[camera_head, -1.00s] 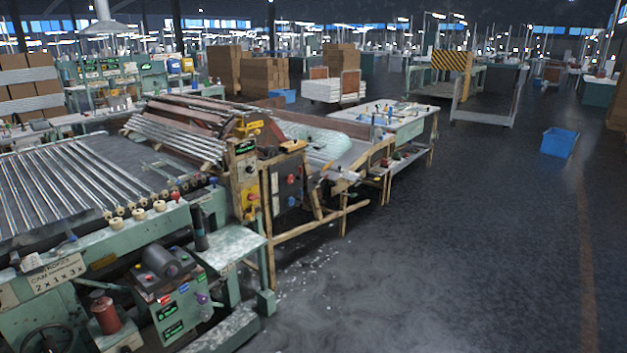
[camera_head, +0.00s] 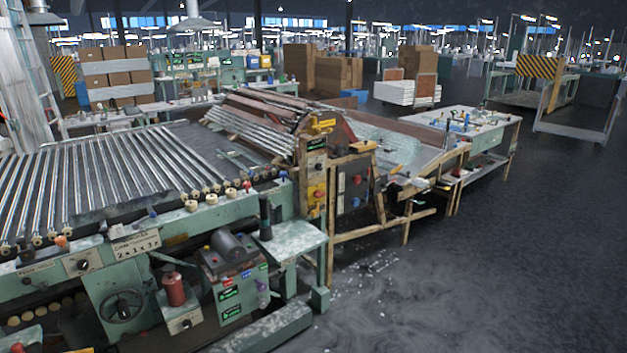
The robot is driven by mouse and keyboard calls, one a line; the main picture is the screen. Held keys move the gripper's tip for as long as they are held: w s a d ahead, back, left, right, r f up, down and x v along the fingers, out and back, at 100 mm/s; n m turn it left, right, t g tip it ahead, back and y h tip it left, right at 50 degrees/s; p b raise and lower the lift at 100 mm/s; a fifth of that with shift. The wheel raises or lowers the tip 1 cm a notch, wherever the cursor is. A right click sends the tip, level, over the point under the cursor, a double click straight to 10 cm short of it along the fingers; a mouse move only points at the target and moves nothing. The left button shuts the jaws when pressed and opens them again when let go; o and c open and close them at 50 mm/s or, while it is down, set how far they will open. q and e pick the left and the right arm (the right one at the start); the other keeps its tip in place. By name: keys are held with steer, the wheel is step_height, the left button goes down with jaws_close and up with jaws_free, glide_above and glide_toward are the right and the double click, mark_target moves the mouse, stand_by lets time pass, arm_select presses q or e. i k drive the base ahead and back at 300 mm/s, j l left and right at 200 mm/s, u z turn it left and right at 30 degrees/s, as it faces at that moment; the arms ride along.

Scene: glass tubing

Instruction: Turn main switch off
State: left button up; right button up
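A green glass tubing machine (camera_head: 150,215) fills the left and lower left. On its post is a yellow box with a red knob (camera_head: 318,193). Beside it, a grey panel (camera_head: 354,185) carries a red and a blue knob. A small plate with a dark rotary knob (camera_head: 83,265) is on the machine's front at left. A green control box (camera_head: 236,290) with coloured labels and buttons sits low in front. I cannot read which of these is the main switch, or its position. Neither of my grippers is in view.
Open dark floor (camera_head: 450,285) lies to the right of the machine. A green side table (camera_head: 288,240) juts out at the machine's corner. A handwheel (camera_head: 122,306) is on its front. A wooden-legged work table (camera_head: 490,145) stands behind, and cardboard boxes (camera_head: 338,73) further back.

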mark_target(317, 194)
steer(key=i+l+u, duration=0.1)
steer(key=i+l, duration=0.85)
